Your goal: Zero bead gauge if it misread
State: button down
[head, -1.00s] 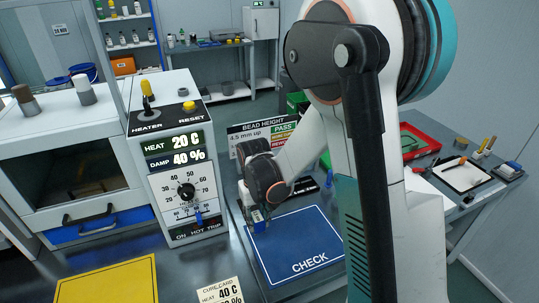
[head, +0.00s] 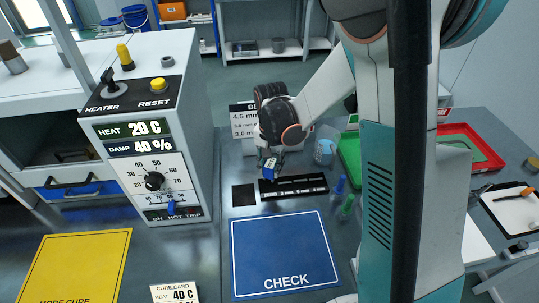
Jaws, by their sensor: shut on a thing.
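My gripper (head: 270,155) is shut on a small blue-and-pale device, which looks like the bead gauge (head: 268,168). It is at the back of the bench, close to the left end of a black block with millimetre marks (head: 295,187). I cannot tell whether the gauge touches the block, and its reading is too small to make out. A black square pad (head: 243,195) lies just left of the block. The bead height card (head: 243,122) stands behind, partly hidden by my arm.
A blue CHECK mat (head: 285,245) lies in front, empty. A yellow mat (head: 75,265) is at left. The heater cabinet (head: 150,130) stands left, showing 20 C and 40 %. Blue and green small bottles (head: 340,190) stand right of the block. A red tray (head: 480,145) is at right.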

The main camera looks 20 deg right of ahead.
aim_at(268, 174)
jog(key=m, duration=0.4)
jog(key=w+r+m, duration=0.1)
jog(key=m, duration=0.1)
jog(key=shift+r+m, duration=0.1)
jog(key=shift+m, duration=0.3)
jog(key=m, duration=0.3)
jog(key=r+m, duration=0.1)
jog(key=m, duration=0.1)
jog(key=shift+w, duration=0.35)
jog(key=shift+a+f, duration=0.1)
jog(key=shift+f, duration=0.05)
jog(key=shift+f+b, duration=3.35)
jog(key=shift+f, duration=0.65)
jog(key=shift+f+b, duration=0.4)
jog(key=shift+f, duration=0.05)
jog(key=shift+r, duration=0.1)
jog(key=shift+r+p, duration=2.7)
jog(key=shift+r, duration=1.25)
